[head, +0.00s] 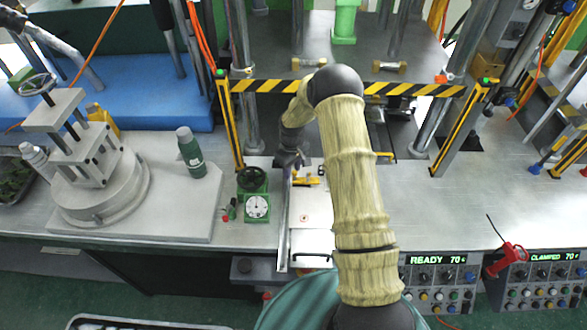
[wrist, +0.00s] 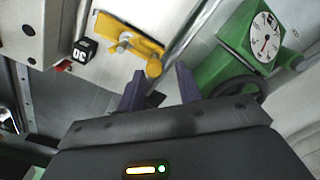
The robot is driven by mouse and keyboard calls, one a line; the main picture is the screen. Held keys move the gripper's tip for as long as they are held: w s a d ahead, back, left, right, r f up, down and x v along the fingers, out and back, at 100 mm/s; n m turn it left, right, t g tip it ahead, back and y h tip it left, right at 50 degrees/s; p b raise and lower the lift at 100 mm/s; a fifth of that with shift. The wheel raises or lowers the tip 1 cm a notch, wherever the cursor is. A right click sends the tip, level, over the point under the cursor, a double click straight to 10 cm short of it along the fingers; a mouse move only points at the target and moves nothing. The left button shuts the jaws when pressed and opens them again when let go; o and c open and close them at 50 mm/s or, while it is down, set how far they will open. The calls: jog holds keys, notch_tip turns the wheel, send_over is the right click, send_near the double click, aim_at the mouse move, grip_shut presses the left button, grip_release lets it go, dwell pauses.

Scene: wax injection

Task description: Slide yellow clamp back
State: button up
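The yellow clamp (head: 305,181) lies on the white mold block (head: 312,207) in the middle of the bench. In the wrist view the clamp (wrist: 130,40) sits just beyond my fingertips, its rounded knob end nearest to them. My gripper (wrist: 160,76) is open, its two dark purple fingers apart with nothing held between them. In the head view my gripper (head: 290,162) is pointed down at the back left of the clamp. The fingers look close to the clamp, but I cannot tell whether they touch it.
A green dial gauge (head: 256,206) with a handwheel stands close left of the block; the gauge also shows in the wrist view (wrist: 262,40). A striped yellow-black bar (head: 270,86) spans behind my arm. A control panel (head: 436,285) reads READY; another (head: 540,285) reads CLAMPED.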

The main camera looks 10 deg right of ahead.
jog(key=shift+d, duration=0.25)
notch_tip(320, 180, up, 17)
jog(key=b, duration=0.5)
jog(key=shift+r, duration=0.15)
jog(key=shift+s+a, duration=0.1)
jog(key=s+a+r+m+t, duration=0.1)
jog(key=s+m, duration=0.2)
jog(key=s, duration=1)
jog(key=s+r+m+t, duration=0.1)
jog(key=s+m, duration=0.1)
jog(key=s, duration=1.1)
jog(key=shift+s+a+m+t, duration=0.3)
jog(key=shift+s+a+m, duration=0.05)
jog(key=shift+m, duration=0.05)
jog(key=shift+w+a, duration=0.15)
jog(key=shift+w, duration=0.05)
